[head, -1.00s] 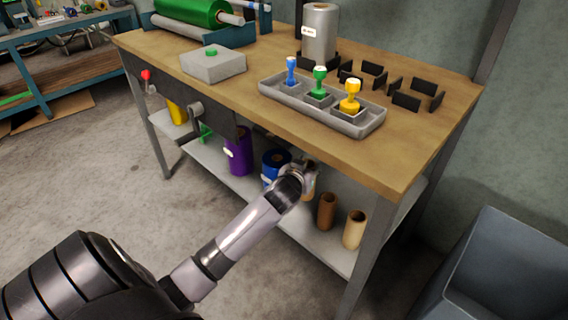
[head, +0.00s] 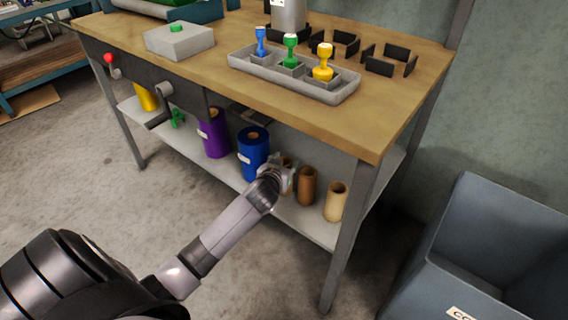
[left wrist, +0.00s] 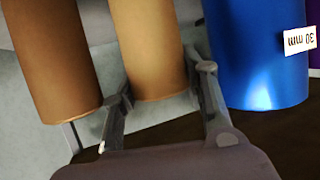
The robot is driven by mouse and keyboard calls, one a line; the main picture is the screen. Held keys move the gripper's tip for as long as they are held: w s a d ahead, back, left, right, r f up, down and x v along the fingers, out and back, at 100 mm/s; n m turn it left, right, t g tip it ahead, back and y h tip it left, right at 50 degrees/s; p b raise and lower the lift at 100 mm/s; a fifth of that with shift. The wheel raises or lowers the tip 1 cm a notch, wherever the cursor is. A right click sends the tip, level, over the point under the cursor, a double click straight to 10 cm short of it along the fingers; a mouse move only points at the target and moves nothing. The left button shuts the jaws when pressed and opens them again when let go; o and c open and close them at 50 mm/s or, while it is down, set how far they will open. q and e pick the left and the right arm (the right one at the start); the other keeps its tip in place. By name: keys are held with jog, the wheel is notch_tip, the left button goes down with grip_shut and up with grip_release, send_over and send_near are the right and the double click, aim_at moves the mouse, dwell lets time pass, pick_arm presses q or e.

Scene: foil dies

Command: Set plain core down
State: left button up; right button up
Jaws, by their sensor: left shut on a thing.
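My left gripper (head: 283,174) is shut on a plain tan core (left wrist: 145,45), a bare tube with no film on it. In the left wrist view the core stands between the two fingers (left wrist: 163,88). In the head view only its upper part (head: 287,161) shows behind the gripper, over the lower shelf (head: 305,222). It is between the blue roll (head: 253,150) and a brown core (head: 306,186). The gripper hides the core's foot, so I cannot tell whether it touches the shelf. My right gripper is not in view.
A pale core (head: 335,202) stands at the shelf's right end, and a purple roll (head: 213,134) farther left. The bench top (head: 340,112) is above the shelf, with a leg (head: 349,235) at the near corner. A grey bin (head: 485,245) stands at right.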

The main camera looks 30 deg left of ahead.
pick_arm(q)
jog(key=o, duration=1.1)
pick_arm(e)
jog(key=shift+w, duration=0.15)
